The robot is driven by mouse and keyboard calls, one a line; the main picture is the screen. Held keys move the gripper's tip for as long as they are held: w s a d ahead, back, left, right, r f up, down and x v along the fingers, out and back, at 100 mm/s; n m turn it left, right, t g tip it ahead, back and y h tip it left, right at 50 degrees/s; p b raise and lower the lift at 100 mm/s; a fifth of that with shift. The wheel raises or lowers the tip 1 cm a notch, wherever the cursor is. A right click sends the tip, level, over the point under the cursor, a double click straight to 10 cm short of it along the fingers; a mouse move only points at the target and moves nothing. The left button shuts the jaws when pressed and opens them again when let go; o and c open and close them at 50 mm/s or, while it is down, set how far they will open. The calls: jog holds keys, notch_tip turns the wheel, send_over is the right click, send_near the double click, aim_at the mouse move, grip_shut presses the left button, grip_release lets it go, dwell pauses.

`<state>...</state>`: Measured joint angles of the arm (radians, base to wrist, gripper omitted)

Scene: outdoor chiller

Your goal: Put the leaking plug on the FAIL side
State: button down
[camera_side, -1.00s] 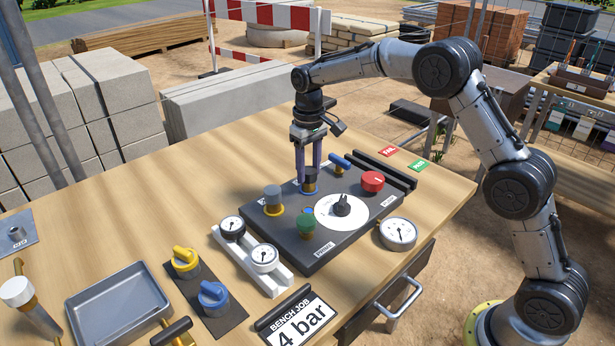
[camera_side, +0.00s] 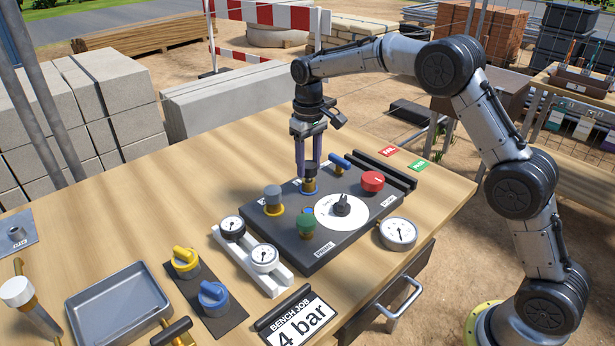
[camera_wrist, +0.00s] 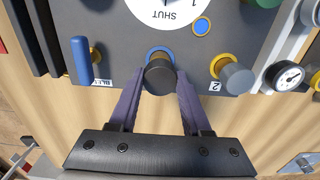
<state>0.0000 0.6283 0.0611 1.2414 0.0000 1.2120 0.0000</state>
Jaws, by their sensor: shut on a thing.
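My gripper (camera_side: 309,172) points down over the dark test panel (camera_side: 290,245) and is shut on a dark round plug (camera_side: 309,169). In the wrist view the plug (camera_wrist: 159,76) sits between my two purple fingers (camera_wrist: 159,100), over or in a blue-ringed port (camera_wrist: 160,52). I cannot tell whether it is clear of the port. A grey plug (camera_side: 273,194) stands in a yellow-ringed port to the left, labelled 2 in the wrist view. A red FAIL tag (camera_side: 389,151) and a green tag (camera_side: 418,166) lie at the bench's far right.
The panel bears a blue lever (camera_side: 341,161), a red knob (camera_side: 372,181), a green knob (camera_side: 306,225) and a white dial (camera_side: 328,213). Dark rails (camera_side: 375,170) run between panel and tags. Gauges (camera_side: 398,233) and a grey tray (camera_side: 118,300) stand nearer.

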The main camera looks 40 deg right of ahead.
aim_at(309, 164)
jog(key=shift+r, duration=2.5)
jog(key=c, duration=0.9)
grip_release()
grip_shut()
